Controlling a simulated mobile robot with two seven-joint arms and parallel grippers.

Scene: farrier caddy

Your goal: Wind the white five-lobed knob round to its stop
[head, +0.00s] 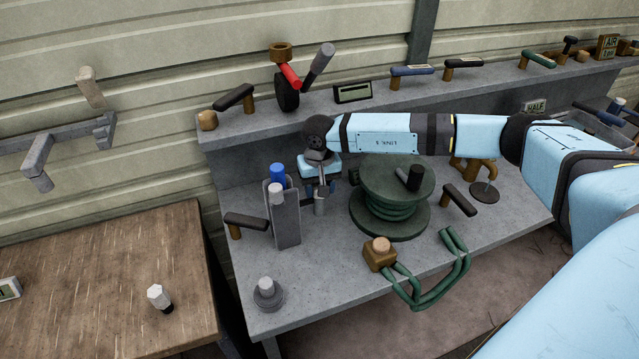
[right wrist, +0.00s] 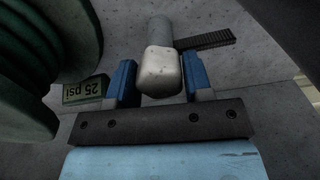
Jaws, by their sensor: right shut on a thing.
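The white knob (right wrist: 162,72) is in the right wrist view, a pale rounded head in front of a grey cylinder (right wrist: 159,32). Its lobes cannot be counted from here. My right gripper (right wrist: 160,85) has its two blue fingers on either side of the knob and is shut on it. In the head view my right gripper (head: 320,188) points down over the grey bench, left of the green hose reel, and hides the knob. My left gripper is not in view.
The green hose reel (head: 397,180) stands close right of my gripper. A grey holder (head: 285,220) with blue- and white-topped items stands close left. A 25 psi sign (right wrist: 85,90) is near the fingers. Another white-headed piece (head: 158,296) is on the wooden table (head: 90,270).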

